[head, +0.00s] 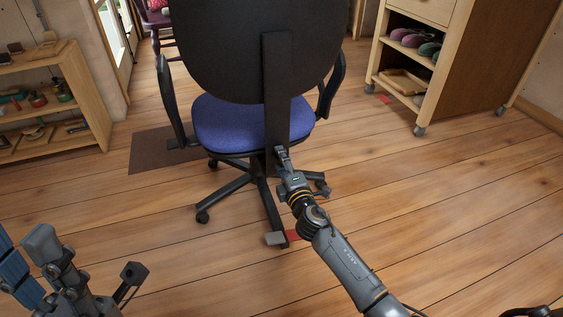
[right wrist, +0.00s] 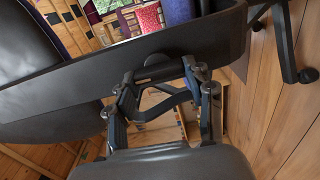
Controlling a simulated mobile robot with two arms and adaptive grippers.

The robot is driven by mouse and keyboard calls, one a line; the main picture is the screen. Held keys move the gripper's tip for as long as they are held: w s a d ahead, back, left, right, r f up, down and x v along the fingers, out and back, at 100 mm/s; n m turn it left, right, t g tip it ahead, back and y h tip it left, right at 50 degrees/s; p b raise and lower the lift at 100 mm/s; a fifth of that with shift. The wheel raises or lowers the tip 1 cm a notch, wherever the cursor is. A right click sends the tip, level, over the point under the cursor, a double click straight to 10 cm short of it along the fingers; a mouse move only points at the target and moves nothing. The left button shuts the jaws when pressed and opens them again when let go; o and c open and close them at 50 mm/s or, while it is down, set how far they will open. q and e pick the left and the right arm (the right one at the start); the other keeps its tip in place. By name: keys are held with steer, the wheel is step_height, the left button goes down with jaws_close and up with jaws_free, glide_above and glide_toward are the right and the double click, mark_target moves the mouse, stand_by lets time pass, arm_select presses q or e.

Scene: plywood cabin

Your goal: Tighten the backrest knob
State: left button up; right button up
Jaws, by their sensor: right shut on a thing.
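The office chair has a black backrest (head: 255,50), a blue seat (head: 225,125) and a black upright bar (head: 277,85) behind the backrest; its back faces me. The backrest knob (right wrist: 172,60) is a dark rounded piece on the bar in the right wrist view. My right gripper (head: 281,153) is at the bar's lower end, and its two fingers (right wrist: 163,75) are shut on the knob from both sides. In the head view the gripper hides the knob. My left gripper (head: 128,275) is low at the left, away from the chair; its fingers are not clear.
A wooden shelf (head: 75,75) with small items stands at the left. A wheeled cabinet (head: 425,75) with rolled items stands at the right. A brown mat (head: 150,152) lies left of the chair.

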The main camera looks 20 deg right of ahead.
steer(key=shift+f, duration=0.1)
steer(key=o, duration=1.2)
steer(key=shift+c, duration=0.2)
steer(key=s, duration=1.2)
steer(key=shift+d, duration=0.2)
